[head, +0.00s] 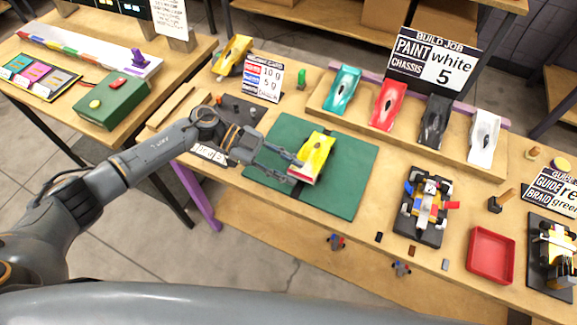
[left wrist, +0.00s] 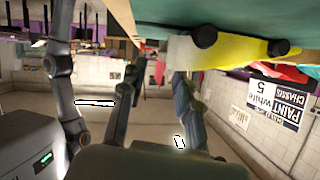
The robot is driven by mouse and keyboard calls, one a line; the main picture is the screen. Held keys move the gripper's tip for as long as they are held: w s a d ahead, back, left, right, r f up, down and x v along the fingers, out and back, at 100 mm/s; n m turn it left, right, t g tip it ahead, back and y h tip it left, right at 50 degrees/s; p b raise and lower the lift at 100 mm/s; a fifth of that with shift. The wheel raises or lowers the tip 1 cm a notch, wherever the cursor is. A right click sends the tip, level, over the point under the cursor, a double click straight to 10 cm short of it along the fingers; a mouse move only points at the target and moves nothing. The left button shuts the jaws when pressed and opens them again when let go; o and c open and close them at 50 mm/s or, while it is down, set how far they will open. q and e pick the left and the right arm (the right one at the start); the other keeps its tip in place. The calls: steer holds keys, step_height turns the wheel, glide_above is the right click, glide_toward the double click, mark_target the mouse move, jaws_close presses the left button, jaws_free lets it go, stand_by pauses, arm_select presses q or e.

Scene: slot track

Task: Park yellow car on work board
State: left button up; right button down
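A yellow car (head: 314,157) with a white and red end sits on the green work board (head: 345,192). In the left wrist view the same yellow car (left wrist: 235,52) shows close up, with dark wheels, against the green board at the top. My left gripper (head: 294,171) is at the car's left side, low over the board. Its two fingers are spread apart and nothing shows held between them. In the left wrist view the right-hand finger reaches close to the car; I cannot tell whether it touches. My right gripper is not in view.
Another yellow car (head: 232,55) stands at the back left. A wooden rack (head: 400,140) behind the board holds teal, red, black and white cars. A chassis fixture (head: 424,207) and a red tray (head: 490,255) stand to the right. The board's right part is clear.

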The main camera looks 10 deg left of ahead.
arm_select(q)
steer(key=v, duration=1.2)
